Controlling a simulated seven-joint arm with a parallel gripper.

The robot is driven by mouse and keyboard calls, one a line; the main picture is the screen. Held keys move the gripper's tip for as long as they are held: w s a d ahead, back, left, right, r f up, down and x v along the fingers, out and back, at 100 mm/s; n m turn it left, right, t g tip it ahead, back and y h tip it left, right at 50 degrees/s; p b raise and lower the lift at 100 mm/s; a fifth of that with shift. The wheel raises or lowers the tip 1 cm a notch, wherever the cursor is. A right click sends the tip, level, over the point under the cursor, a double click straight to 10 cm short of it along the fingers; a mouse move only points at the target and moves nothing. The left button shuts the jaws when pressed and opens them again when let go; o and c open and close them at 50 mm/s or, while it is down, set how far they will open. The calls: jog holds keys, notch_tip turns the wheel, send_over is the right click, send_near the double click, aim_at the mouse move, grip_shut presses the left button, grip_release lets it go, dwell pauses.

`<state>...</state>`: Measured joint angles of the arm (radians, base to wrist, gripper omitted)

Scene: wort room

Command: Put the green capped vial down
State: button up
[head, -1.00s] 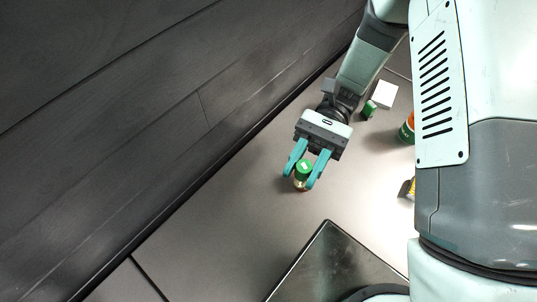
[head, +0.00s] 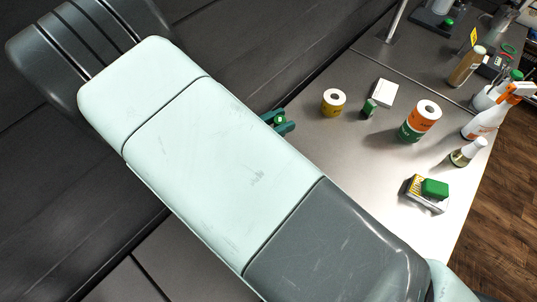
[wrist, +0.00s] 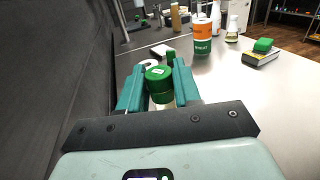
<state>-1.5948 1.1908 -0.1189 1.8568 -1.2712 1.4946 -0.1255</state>
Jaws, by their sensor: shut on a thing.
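The green capped vial (wrist: 159,75) is between the two teal fingers of my gripper (wrist: 158,86) in the wrist view, its green cap facing the camera. My gripper is shut on it. In the head view, my arm covers most of the gripper (head: 280,123); only the fingertips and a bit of the green cap (head: 279,119) show past its edge. The vial's lower part is mostly hidden, and I cannot tell whether its base touches the grey worktop (head: 318,142).
A yellow roll (head: 333,101), small green object (head: 369,107) and white box (head: 384,93) stand right of the gripper. A dark wall (wrist: 60,85) runs close at left.

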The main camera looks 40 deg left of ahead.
jog(key=shift+s+a+f+n+y, duration=0.15)
jog(key=shift+a+f+n+y, duration=0.15)
jog(key=shift+f, duration=1.4)
jog(key=shift+s+a+f+n+y, duration=0.15)
jog(key=shift+a+f+y, duration=0.3)
jog(key=shift+f, duration=1.3)
jog(key=shift+s+a+f+n+y, duration=0.1)
jog(key=shift+a+f+n+y, duration=0.2)
jog(key=shift+f, duration=1.4)
jog(key=o, duration=1)
jog(key=shift+f, duration=0.1)
jog(key=shift+o, duration=0.2)
jog(key=shift+s+a, duration=0.1)
jog(key=shift+s, duration=0.05)
jog(key=v, duration=0.7)
jog(key=shift+s, duration=0.1)
